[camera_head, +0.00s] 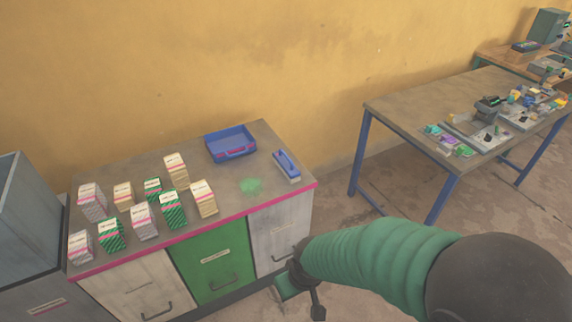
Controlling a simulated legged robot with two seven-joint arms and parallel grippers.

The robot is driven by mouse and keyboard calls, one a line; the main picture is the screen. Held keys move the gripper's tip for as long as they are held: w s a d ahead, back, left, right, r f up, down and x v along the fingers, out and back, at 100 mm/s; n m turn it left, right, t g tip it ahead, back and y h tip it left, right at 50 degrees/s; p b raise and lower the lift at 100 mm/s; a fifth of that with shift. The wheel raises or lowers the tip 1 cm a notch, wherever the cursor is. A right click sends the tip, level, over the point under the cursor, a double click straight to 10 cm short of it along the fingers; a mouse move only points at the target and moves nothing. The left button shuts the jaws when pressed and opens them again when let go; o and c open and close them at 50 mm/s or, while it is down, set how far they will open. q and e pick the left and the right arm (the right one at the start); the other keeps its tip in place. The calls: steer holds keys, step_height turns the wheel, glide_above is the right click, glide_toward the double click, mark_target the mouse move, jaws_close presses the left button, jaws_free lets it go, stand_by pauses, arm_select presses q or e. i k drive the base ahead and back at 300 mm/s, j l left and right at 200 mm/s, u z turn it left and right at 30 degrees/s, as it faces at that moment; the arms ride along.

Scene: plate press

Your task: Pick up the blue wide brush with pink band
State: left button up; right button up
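The blue wide brush (286,163) lies on the right part of the cabinet top, close to its right edge. Its blue handle faces up, and a pale part shows along its lower end. A pink band is too small to make out clearly. My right arm comes in from the lower right in a green sleeve. My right gripper (300,291) is low in front of the cabinet, below the brush and apart from it. It is small and dark here, and I cannot tell how far its fingers are apart. My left gripper is not in view.
The cabinet top (228,187) has a pink front edge. It holds a blue tray (231,153), a green powder patch (251,186) beside the brush, and several upright cartons (143,222) on the left. A cluttered workbench (409,103) stands at right, with floor between.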

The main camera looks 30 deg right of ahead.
mark_target(284, 163)
steer(key=i+l+u, duration=0.1)
steer(key=l, duration=0.25)
steer(key=i+l, duration=0.3)
steer(key=i+l+u, duration=0.15)
steer(key=i+l, duration=0.25)
steer(key=l, duration=0.35)
steer(key=i+l+u, duration=0.15)
steer(key=l, duration=0.2)
steer(key=i+l, duration=0.2)
steer(key=l, duration=0.2)
steer(key=i+l+u, duration=0.15)
steer(key=l, duration=0.25)
